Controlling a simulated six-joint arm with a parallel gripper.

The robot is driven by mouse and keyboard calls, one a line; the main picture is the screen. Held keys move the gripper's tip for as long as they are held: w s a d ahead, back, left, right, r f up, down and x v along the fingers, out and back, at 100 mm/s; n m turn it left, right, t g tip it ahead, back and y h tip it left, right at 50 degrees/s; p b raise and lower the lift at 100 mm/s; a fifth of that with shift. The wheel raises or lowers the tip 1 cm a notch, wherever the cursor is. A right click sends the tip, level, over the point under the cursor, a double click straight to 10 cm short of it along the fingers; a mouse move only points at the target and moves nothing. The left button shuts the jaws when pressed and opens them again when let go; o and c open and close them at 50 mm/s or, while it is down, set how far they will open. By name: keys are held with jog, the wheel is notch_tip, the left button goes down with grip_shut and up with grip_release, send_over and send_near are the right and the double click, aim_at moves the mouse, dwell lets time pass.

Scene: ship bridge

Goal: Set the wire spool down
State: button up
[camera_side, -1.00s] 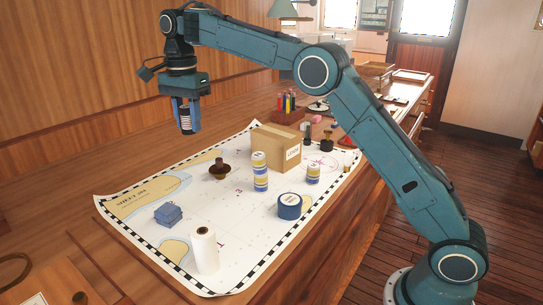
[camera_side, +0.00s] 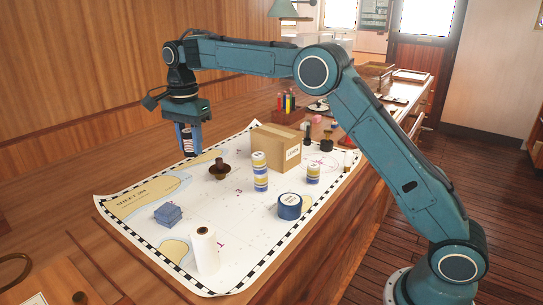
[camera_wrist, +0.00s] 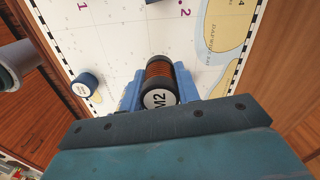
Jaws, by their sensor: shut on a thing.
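The wire spool (camera_wrist: 159,78) has copper-coloured wire between dark ends and a pale end face marked M2. My gripper (camera_side: 187,145) is shut on it, with the blue fingers on either side of it in the wrist view (camera_wrist: 150,90). In the side view the spool (camera_side: 188,141) hangs between the fingers, partly hidden by them. It is at the back left edge of the chart (camera_side: 230,215). The exact gap below the spool cannot be told.
The chart's left-middle is clear.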

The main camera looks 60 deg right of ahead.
aim_at(199, 202)
jog(key=shift+f, duration=7.15)
jog(key=shift+f, duration=0.15)
jog(key=o, duration=1)
notch_tip(199, 202, up, 12)
jog(key=shift+r, duration=0.1)
jog(key=shift+r, duration=0.1)
